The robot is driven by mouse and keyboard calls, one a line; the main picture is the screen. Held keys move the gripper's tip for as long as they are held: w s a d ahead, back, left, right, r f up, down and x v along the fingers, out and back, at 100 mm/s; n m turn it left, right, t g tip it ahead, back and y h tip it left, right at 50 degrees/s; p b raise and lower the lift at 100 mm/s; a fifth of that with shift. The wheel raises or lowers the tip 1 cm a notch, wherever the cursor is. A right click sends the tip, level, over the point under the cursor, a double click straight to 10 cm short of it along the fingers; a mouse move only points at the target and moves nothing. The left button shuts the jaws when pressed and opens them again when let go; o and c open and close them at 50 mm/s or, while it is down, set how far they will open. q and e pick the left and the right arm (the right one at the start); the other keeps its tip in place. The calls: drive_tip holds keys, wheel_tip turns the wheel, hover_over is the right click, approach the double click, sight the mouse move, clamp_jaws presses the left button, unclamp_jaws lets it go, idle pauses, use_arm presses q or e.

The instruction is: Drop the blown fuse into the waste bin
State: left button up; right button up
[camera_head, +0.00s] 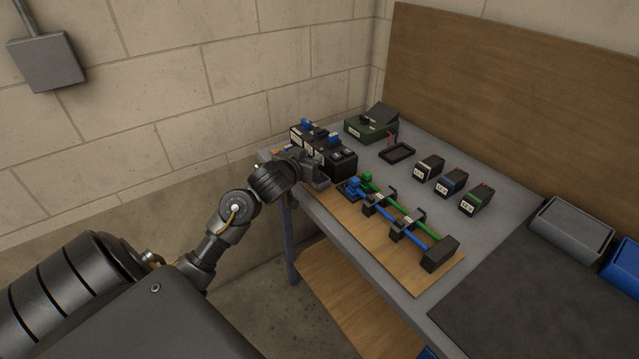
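My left arm reaches in from the left, and its gripper (317,174) is at the table's left edge, in front of a black block with blue parts (338,158). Its fingers are small and dark here, so I cannot tell whether they are open or shut, or hold anything. I cannot make out a blown fuse; it may be hidden by the gripper or too small to see. A grey open bin (571,232) stands at the right, with a blue bin (627,264) cut by the picture edge beside it. No label shows which is the waste bin. My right gripper is not in view.
A wooden board (415,281) bears blue and green tubes (401,213) in black clamps. Behind are a green device (370,129), a small black tray (397,153) and three labelled black boxes (451,182). A dark mat (525,305) lies bare at front right.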

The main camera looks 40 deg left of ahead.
use_arm(q)
drive_tip(key=shift+o, duration=0.6)
drive_tip(key=p+v, duration=0.2)
drive_tip(key=v, duration=0.8)
drive_tip(key=shift+s, duration=0.4)
drive_tip(key=shift+d, duration=0.1)
